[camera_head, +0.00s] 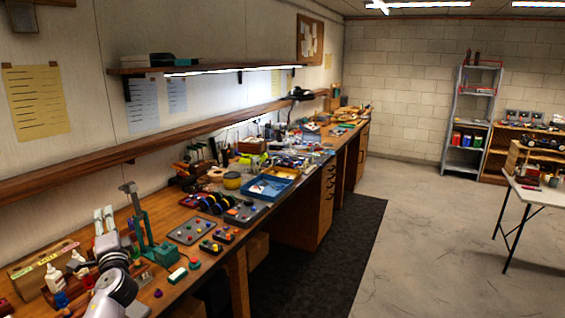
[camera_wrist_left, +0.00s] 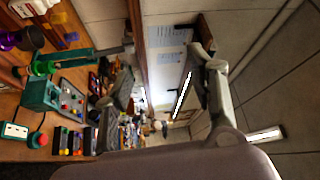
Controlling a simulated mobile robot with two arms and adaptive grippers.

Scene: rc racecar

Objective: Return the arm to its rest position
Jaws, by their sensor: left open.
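My left arm enters at the lower left of the head view, over the near end of the wooden workbench (camera_head: 205,262). My left gripper (camera_head: 103,219) points up there, with its two pale fingers apart. In the left wrist view the gripper (camera_wrist_left: 165,75) is open and nothing is between its fingers. That view is turned on its side, with the bench items at left and the wall at right. My right gripper is in neither view.
A green arbor press (camera_head: 155,248) stands right of the gripper and also shows in the wrist view (camera_wrist_left: 40,95). White bottles (camera_head: 54,280) and a wooden box (camera_head: 30,268) are at left. A wall shelf (camera_head: 200,68) runs above.

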